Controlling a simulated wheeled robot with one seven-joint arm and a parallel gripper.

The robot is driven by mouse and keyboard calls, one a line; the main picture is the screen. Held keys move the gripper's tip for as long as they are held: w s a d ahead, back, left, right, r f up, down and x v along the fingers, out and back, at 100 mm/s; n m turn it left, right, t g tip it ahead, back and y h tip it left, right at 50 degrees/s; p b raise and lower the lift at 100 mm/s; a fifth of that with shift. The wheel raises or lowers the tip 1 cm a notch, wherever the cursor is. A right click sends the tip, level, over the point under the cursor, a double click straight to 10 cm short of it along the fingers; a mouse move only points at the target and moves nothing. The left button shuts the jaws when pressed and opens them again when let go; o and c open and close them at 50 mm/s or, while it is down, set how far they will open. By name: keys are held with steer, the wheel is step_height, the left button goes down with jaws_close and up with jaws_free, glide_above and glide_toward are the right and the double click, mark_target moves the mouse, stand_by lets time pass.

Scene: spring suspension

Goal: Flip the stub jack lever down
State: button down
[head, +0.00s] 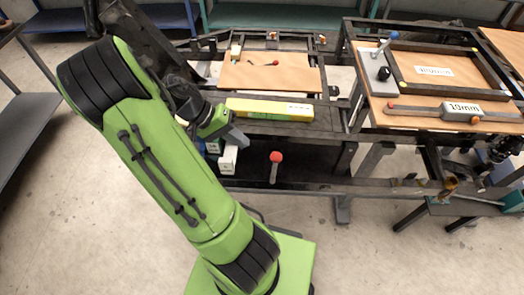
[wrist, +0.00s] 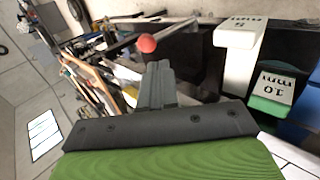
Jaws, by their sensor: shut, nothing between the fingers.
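A lever with a red ball knob (head: 276,157) stands upright at the front edge of the dark bench; I take it as the stub jack lever. My gripper (head: 238,138) is shut and empty, up and to the left of the knob in the head view. Its grey fingers (wrist: 158,68) point toward the ball in the wrist view. A small gap seems to show between them, but I cannot be sure of contact. The lever's base is partly hidden.
White blocks (head: 229,158) stand close beside my gripper; the wrist view shows a "5 mm" block (wrist: 240,42) and a green-white "10" block (wrist: 272,92). A yellow-green bar (head: 265,109) lies behind. A blue-knobbed lever (head: 394,35) stands on the right table. Floor in front is clear.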

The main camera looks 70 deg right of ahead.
mark_target(273, 154)
steer(key=s+r+x, duration=0.1)
steer(key=x, duration=0.6)
steer(key=shift+s+d, duration=0.2)
steer(key=shift+s, duration=0.05)
steer(key=shift+s+d+t+b, duration=0.1)
steer(key=shift+s+t+b, duration=0.25)
steer(key=shift+s+t, duration=0.25)
steer(key=s+d+f+t+y+b, duration=0.1)
steer(key=s+f+t+b, duration=0.3)
steer(key=s, duration=0.4)
steer(key=s+d+f+t+y+b, duration=0.1)
steer(key=s+f+t+b, duration=0.3)
steer(key=s, duration=0.5)
steer(key=shift+d+f+t+b, duration=0.35)
steer(key=shift+d+t, duration=0.35)
steer(key=shift+d, duration=0.1)
steer(key=shift+f, duration=0.1)
